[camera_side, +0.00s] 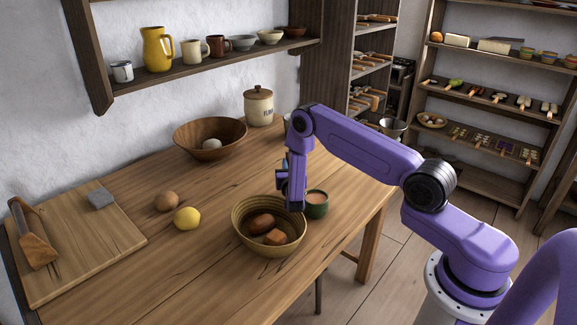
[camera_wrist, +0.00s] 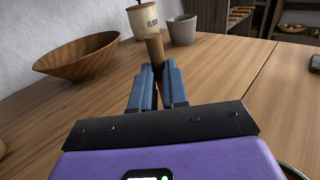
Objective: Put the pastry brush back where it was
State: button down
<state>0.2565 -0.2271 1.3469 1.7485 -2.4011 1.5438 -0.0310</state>
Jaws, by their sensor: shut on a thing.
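My gripper (camera_side: 283,184) is over the table, just behind the woven bowl and beside the green cup. In the wrist view its blue fingers (camera_wrist: 156,80) are shut on a brown, roughly upright handle, which I take to be the pastry brush (camera_wrist: 155,48). The handle's upper end stands out above the fingers, in front of the flour jar (camera_wrist: 145,20). The brush's lower part and bristles are hidden by the fingers and the gripper body. In the side view I cannot make out the brush behind my gripper.
A woven bowl (camera_side: 241,233) with brown pieces and a green cup (camera_side: 317,211) stand close to my gripper. A wooden bowl (camera_side: 184,140), a grey cup (camera_wrist: 183,31), a lemon (camera_side: 187,218) and a brown round thing (camera_side: 166,202) are around. A board (camera_side: 95,255) lies left.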

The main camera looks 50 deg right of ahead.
jog(key=shift+f, duration=0.15)
jog(key=c, duration=1.1)
grip_release()
jog(key=shift+c, duration=0.2)
